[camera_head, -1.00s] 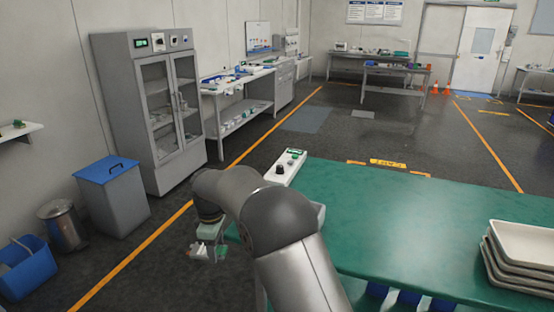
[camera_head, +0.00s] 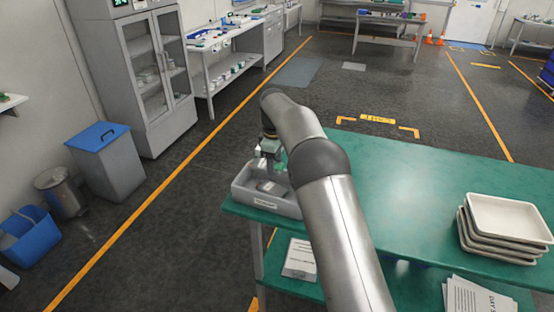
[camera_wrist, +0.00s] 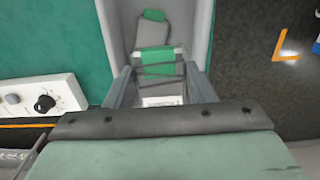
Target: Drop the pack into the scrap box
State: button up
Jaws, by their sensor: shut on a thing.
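My gripper (camera_head: 270,165) is over a grey open box (camera_head: 262,205) at the near-left corner of the green table. In the wrist view, my gripper (camera_wrist: 159,90) is shut on a grey pack with a green band (camera_wrist: 158,62). The pack sits between the fingers, and its lower part is partly hidden. The grey box walls (camera_wrist: 202,35) show on both sides of it. Another grey item with a green end (camera_wrist: 150,30) lies in the box beyond the pack. I cannot tell whether the held pack touches anything in the box. No readable label marks this as the scrap box.
A white control panel with a black knob (camera_wrist: 45,103) is beside the box in the wrist view. Stacked trays (camera_head: 500,230) stand at the table's right. A blue-lidded bin (camera_head: 105,160), a metal bin (camera_head: 62,190) and a blue tub (camera_head: 28,235) stand on the floor at left.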

notch_tip(320, 180, down, 5)
jog(key=b, duration=0.3)
jog(key=shift+f, duration=0.1)
jog(key=o, duration=1.1)
notch_tip(320, 180, up, 18)
jog(key=shift+f+p, duration=0.25)
jog(key=shift+p, duration=0.55)
